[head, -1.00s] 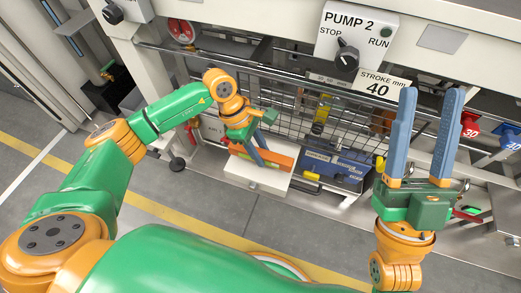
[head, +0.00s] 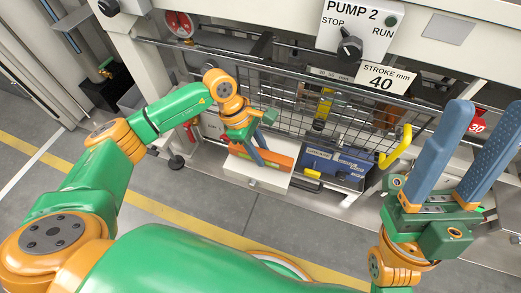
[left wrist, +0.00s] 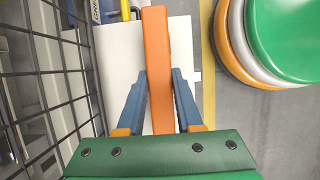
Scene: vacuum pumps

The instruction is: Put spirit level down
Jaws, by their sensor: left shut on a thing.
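The spirit level is an orange bar (head: 281,161). It lies low over a white platform (head: 254,176) in front of the wire mesh. My left gripper (head: 258,156) points down and is shut on it, one blue finger on each side. In the left wrist view the level (left wrist: 156,45) runs lengthwise between the fingertips (left wrist: 158,76), with the white platform (left wrist: 118,75) beneath. I cannot tell whether the level touches the platform. My right gripper (head: 455,150) is raised at the right, its blue fingers apart and empty.
A blue box (head: 337,163) stands right of the platform. The wire mesh (head: 290,105) rises behind. A yellow bent handle (head: 397,148) stands left of my right gripper. Above are the PUMP 2 switch panel (head: 355,30) and a stroke sign (head: 385,78). The grey floor in front is clear.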

